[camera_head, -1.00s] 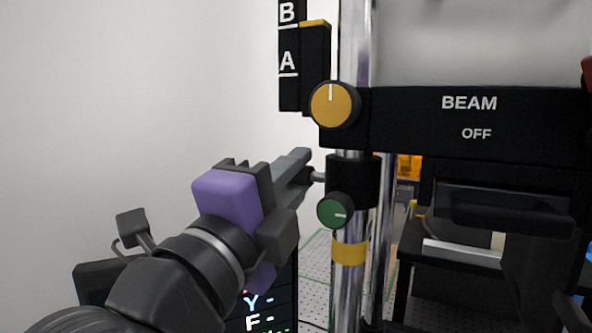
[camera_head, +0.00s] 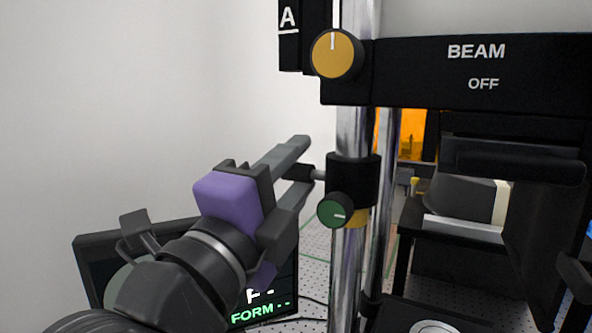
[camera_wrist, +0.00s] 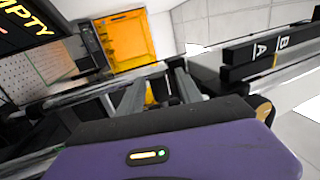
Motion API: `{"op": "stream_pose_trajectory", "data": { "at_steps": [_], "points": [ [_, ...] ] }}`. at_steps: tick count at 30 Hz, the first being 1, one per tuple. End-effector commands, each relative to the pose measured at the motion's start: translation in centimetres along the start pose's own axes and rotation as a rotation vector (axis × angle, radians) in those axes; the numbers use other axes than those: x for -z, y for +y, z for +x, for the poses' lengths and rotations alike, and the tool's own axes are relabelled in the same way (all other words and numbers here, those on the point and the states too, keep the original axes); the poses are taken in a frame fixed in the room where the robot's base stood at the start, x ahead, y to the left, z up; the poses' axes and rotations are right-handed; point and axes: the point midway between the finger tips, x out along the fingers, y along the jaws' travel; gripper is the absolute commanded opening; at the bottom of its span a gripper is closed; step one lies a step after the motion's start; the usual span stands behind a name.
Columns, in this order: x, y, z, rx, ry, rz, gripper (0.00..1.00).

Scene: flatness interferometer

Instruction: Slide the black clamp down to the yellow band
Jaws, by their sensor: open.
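The black clamp (camera_head: 352,180) sits around the chrome column (camera_head: 347,265), with a green knob (camera_head: 335,210) on its lower front. The yellow band (camera_head: 360,218) shows directly below the clamp's lower edge, partly hidden by the green knob; I see no clear gap between clamp and band. A short pin (camera_head: 318,174) sticks out from the clamp's left side. My gripper (camera_head: 307,166) is open, its two fingers spread above and below the pin's left end. In the wrist view my open fingers (camera_wrist: 160,92) point toward the column; the clamp is hard to make out there.
Above the clamp, a black beam arm (camera_head: 440,75) with an orange knob (camera_head: 336,54) is on the column, with bare chrome between. A second chrome rod (camera_head: 388,150) stands behind. A dark monitor (camera_head: 90,250) is behind my arm. Free space lies left of the column.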

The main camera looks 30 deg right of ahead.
Motion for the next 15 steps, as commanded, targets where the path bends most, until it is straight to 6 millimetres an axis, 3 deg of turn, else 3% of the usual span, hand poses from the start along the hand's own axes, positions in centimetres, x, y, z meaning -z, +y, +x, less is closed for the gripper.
{"op": "stream_pose_trajectory", "data": {
  "at_steps": [15],
  "points": [
    [-0.1,0.1,-7.0,0.001,-0.003,0.001,0.42]
  ]
}}
